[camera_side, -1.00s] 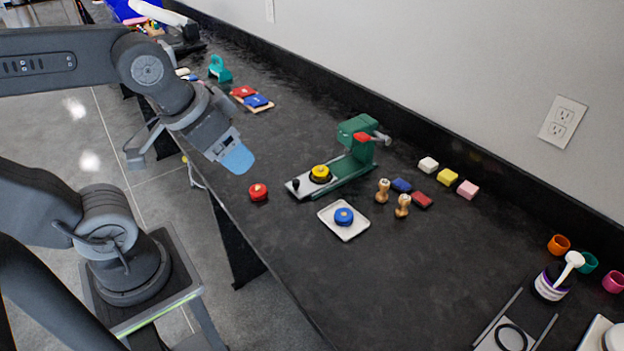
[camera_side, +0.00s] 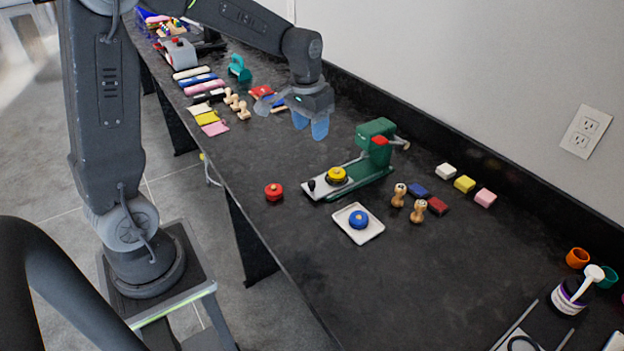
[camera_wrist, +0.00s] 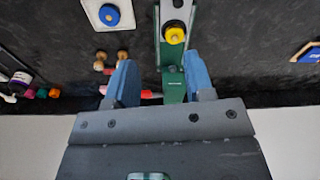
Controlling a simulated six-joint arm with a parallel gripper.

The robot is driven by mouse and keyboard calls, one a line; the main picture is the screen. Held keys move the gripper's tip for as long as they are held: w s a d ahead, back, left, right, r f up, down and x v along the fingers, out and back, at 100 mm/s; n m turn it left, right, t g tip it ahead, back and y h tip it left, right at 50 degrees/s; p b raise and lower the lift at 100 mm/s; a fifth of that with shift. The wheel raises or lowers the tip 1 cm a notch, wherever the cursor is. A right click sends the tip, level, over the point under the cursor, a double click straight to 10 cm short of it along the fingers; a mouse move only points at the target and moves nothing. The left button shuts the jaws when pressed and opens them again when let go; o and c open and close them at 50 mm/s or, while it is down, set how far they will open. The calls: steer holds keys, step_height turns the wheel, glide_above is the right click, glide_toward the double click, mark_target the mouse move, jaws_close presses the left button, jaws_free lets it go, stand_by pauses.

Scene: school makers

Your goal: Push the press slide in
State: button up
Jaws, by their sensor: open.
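The green press (camera_side: 376,135) stands on the black counter with its green base running toward the front edge. Its pale slide (camera_side: 319,188) sticks out at the front end of the base, with a small black knob (camera_side: 311,185) at its outer end. A yellow round piece (camera_side: 336,174) sits on the slide; it also shows in the wrist view (camera_wrist: 175,35). My gripper (camera_side: 310,126) is open and empty, blue fingers pointing down, above the counter to the left of the press. In the wrist view my gripper (camera_wrist: 160,80) has the green press base (camera_wrist: 172,60) between and beyond its fingers.
A red round piece (camera_side: 273,191) lies left of the slide. A white tray (camera_side: 374,233) with a blue round piece (camera_side: 358,219) is in front of the press. Wooden stamps (camera_side: 418,211) and coloured blocks (camera_side: 465,184) lie to the right.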

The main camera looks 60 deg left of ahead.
steer(key=g, duration=0.1)
glide_above(312, 182)
step_height(312, 182, down, 6)
steer(key=shift+n, duration=0.3)
step_height(312, 182, down, 14)
steer(key=shift+a+r, duration=0.1)
jaws_close()
